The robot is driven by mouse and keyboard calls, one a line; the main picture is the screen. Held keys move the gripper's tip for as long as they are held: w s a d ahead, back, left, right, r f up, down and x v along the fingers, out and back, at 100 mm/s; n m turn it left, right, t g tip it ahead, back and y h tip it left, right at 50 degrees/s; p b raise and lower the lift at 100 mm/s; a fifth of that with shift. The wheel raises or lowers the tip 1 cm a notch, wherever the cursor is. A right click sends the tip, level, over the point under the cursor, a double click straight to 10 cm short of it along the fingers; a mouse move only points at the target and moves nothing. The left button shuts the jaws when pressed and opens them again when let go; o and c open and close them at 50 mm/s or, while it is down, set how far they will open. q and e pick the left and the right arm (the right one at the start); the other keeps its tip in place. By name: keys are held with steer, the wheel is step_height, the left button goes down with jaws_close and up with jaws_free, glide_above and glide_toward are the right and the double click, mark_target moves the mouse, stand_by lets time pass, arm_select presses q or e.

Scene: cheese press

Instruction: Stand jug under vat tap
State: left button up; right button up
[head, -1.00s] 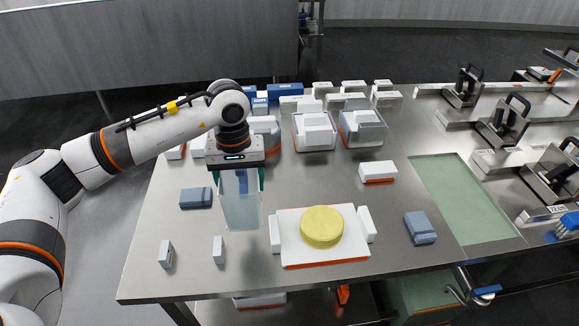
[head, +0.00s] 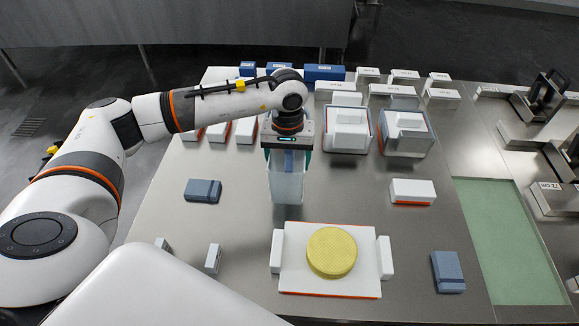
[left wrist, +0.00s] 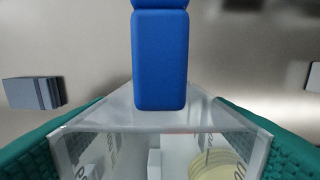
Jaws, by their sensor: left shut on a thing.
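My left gripper (head: 288,152) is shut on a clear, pale jug (head: 287,187) and holds it mouth up over the back middle of the steel table. Whether its base touches the table I cannot tell. In the left wrist view the teal finger pads lie along both sides of the jug (left wrist: 150,122), and its blue handle (left wrist: 160,60) points up the picture. Dark marks show on the clear walls. No vat tap shows in the current views. My right gripper is not in view.
A yellow cheese (head: 332,252) lies on a white board (head: 300,279) in front of the jug. Clear boxes with white blocks (head: 347,128) stand to the right. A grey-blue block (head: 203,190) lies to the left. A green panel (head: 510,240) is at the right.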

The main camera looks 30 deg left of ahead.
mark_target(288, 168)
arm_select(q)
step_height(288, 168, down, 4)
steer(key=shift+r, duration=0.15)
steer(key=o, duration=1)
steer(key=shift+o, duration=0.2)
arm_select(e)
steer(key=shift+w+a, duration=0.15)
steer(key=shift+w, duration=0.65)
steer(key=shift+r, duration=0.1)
